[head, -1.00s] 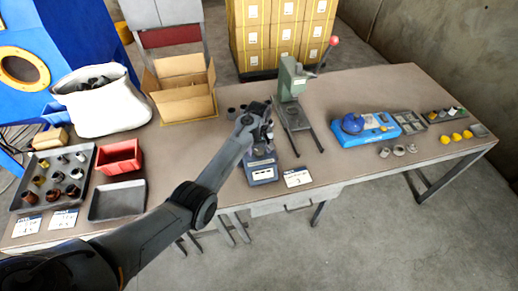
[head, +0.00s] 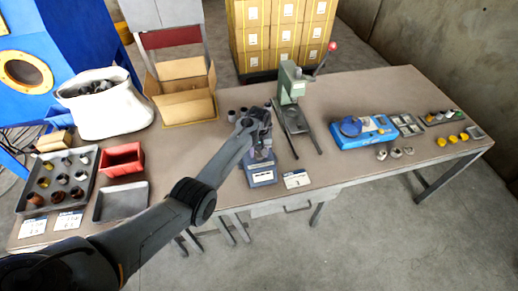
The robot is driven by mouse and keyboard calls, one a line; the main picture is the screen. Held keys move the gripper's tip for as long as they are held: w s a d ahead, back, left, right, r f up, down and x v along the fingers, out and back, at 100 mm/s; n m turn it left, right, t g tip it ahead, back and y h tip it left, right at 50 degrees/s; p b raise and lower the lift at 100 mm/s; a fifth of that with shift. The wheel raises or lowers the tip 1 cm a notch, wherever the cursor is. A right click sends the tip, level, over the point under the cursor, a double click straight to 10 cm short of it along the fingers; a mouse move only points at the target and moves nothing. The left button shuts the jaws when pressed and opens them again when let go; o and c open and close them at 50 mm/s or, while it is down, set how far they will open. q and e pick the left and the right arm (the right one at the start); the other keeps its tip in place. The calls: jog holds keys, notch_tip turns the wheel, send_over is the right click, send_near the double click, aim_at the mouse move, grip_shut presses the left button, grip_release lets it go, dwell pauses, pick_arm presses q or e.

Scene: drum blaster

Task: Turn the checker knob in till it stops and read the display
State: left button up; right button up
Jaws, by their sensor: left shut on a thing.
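The checker (head: 262,173) is a small blue-grey device near the front edge of the table's middle, with a pale display panel on its front. The display is too small to read. My left gripper (head: 262,128) is over the back of the checker, shut on what seems to be its knob. The gripper and wrist hide the knob and the checker's upper part. My right gripper is not in the head view.
A green press (head: 291,85) with a red-tipped lever stands just right of the checker. A white card (head: 297,180) lies beside it. A cardboard box (head: 183,92), a white sack (head: 103,108), a red bin (head: 121,160) and trays are left. A blue fixture (head: 362,134) is right.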

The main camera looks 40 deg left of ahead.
aim_at(259, 154)
pick_arm(q)
jog(key=m+p, duration=0.1)
jog(key=m, duration=0.2)
jog(key=shift+r+p, duration=0.15)
jog(key=shift+p, duration=0.2)
jog(key=shift+m+p, duration=0.35)
jog(key=shift+m, duration=0.85)
jog(key=o, duration=1.1)
jog(key=shift+c, duration=0.2)
jog(key=shift+r+p, duration=0.35)
jog(key=shift+r, duration=0.15)
notch_tip(259, 154, up, 10)
jog(key=p, duration=0.2)
jog(key=shift+f, duration=0.2)
